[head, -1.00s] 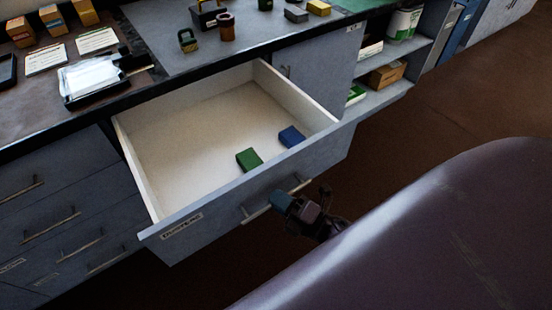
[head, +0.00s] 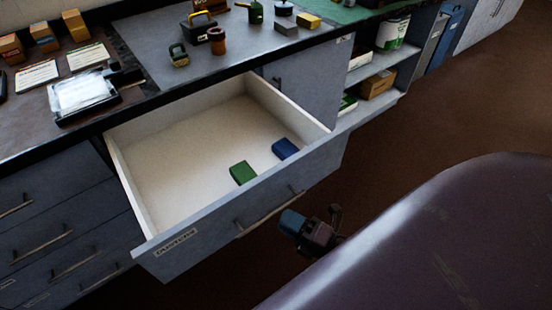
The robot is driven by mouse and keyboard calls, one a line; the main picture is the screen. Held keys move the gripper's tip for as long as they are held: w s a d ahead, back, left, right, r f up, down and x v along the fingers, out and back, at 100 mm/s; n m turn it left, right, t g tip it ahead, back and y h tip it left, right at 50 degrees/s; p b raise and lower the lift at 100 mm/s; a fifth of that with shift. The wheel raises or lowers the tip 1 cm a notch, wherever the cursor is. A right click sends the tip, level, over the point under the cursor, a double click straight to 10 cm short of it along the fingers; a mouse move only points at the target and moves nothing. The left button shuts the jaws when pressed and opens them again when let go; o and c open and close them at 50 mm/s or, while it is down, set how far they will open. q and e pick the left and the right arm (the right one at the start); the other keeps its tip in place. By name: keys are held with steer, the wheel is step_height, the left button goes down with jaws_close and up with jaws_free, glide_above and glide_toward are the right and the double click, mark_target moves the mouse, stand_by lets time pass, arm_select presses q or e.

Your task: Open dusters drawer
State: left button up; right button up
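The drawer (head: 205,240) is pulled well out of the grey cabinet. Its front bears a small label (head: 176,242) that seems to read "Dusters". A green block (head: 243,173) and a blue block (head: 285,149) lie inside near the front wall. The bar handle (head: 270,213) is on the drawer front. My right gripper (head: 290,222) is just right of the handle and appears apart from it. Its fingers are too small and dark to show whether they are open or shut. My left gripper is not in view.
Closed drawers (head: 45,235) are at the left. The counter (head: 225,55) above holds a padlock (head: 178,54), a brown cup (head: 218,41), cards and boxes. Open shelves (head: 375,68) stand right of the cabinet. The brown floor (head: 450,110) is clear at the right.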

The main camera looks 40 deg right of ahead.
steer(key=v, duration=0.6)
steer(key=shift+s, duration=0.25)
steer(key=shift+d, duration=0.1)
